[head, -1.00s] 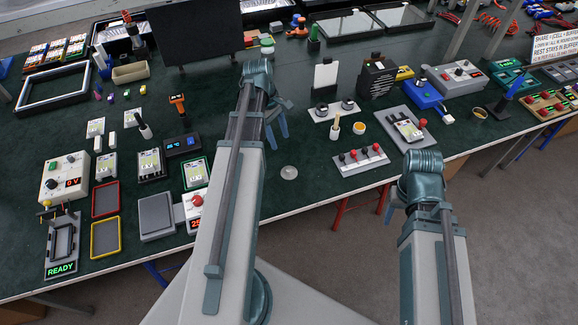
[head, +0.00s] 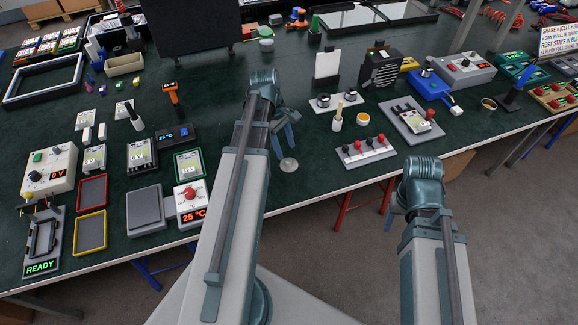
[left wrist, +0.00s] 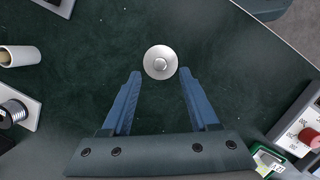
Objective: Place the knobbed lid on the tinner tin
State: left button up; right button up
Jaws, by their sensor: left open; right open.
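The knobbed lid (head: 289,164) is a small pale grey disc lying on the green bench near its front edge. In the left wrist view the lid (left wrist: 152,72) shows its round knob in the middle, just beyond and between the fingertips. My left gripper (head: 283,140) is open and empty, with its fingers pointing down beside the lid; both fingers show in the left wrist view (left wrist: 160,76). A small tin with orange contents (head: 363,119) and a darker tin (head: 489,104) stand to the right; I cannot tell which is the tinner tin. My right gripper (head: 390,218), mostly hidden by its arm, is open before the bench.
An upright wooden-handled piece (head: 337,117) stands beside the orange-filled tin. A grey board with red and dark knobs (head: 365,151) lies right of the lid. A red-knobbed 25 °C unit (head: 191,204) lies to the left. The bench around the lid is clear.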

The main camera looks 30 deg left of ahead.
aim_at(289, 160)
pick_arm(q)
jog(key=b+x, duration=0.5)
jog(key=shift+a+f, duration=0.1)
jog(key=shift+f, duration=0.05)
jog(key=shift+c, duration=0.3)
grip_shut()
